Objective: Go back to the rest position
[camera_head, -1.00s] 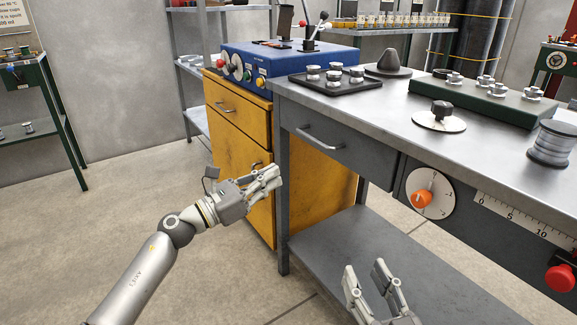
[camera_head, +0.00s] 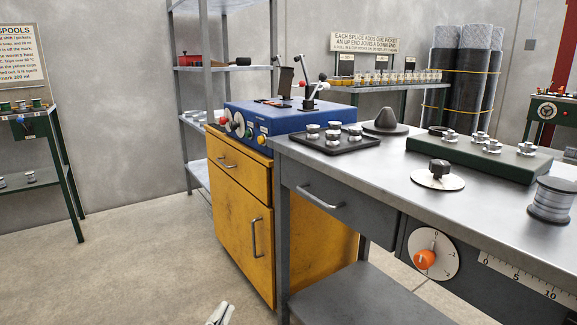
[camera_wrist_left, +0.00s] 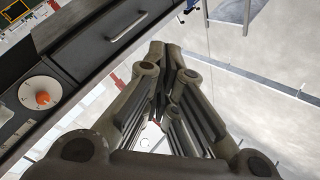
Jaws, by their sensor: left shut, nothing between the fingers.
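Only the tips of my left gripper (camera_head: 220,314) show in the head view, at the bottom edge left of the workbench. In the left wrist view its fingers (camera_wrist_left: 165,50) meet, shut and empty, with nothing touching them. The grey metal workbench (camera_head: 390,178) fills the right side of the head view. My right gripper is in neither view.
A yellow cabinet (camera_head: 228,212) carries a blue control box (camera_head: 285,120) beside the bench. The bench drawer (camera_head: 335,205) and orange-knob dial (camera_head: 425,258) face forward. A shelf rack (camera_head: 203,85) stands behind. The floor (camera_head: 130,260) at left is clear.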

